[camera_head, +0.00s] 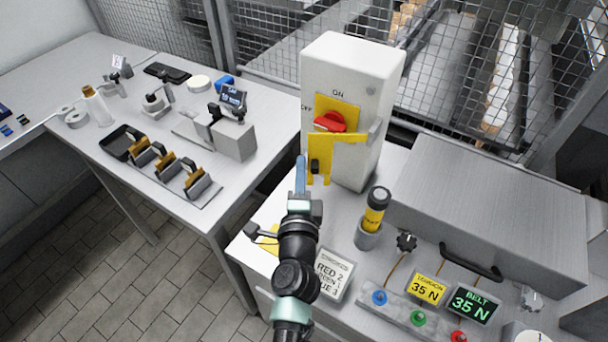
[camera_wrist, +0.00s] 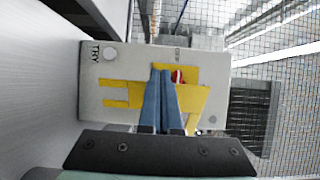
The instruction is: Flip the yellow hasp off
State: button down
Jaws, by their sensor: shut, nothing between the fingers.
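The yellow hasp (camera_head: 347,139) is on the front of a white switch box (camera_head: 353,65), with a forked part hanging down at its left. It lies just below a red rotary knob (camera_head: 331,121) on a yellow plate (camera_head: 340,103) marked ON. A small black piece (camera_head: 315,166) shows in front of the fork. My gripper (camera_head: 301,160) is shut and empty, its blue fingers pointing up just left of the fork in the head view. In the wrist view, the closed fingers (camera_wrist: 162,72) overlap the hasp (camera_wrist: 190,98) and partly hide it and the knob (camera_wrist: 177,77); contact cannot be told.
A black and yellow cylinder (camera_head: 375,210) stands in a grey holder right of my arm. A sign (camera_head: 331,274) and a panel with coloured buttons (camera_head: 418,318) lie nearer. A wire mesh fence (camera_head: 480,75) is behind. A left table (camera_head: 190,85) holds fixtures.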

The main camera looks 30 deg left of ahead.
jog(key=shift+w+a+m+p, duration=0.3)
jog(key=shift+w+a+p, duration=0.2)
jog(key=shift+p, duration=0.25)
jog(key=shift+f, duration=0.1)
dwell(0.8)
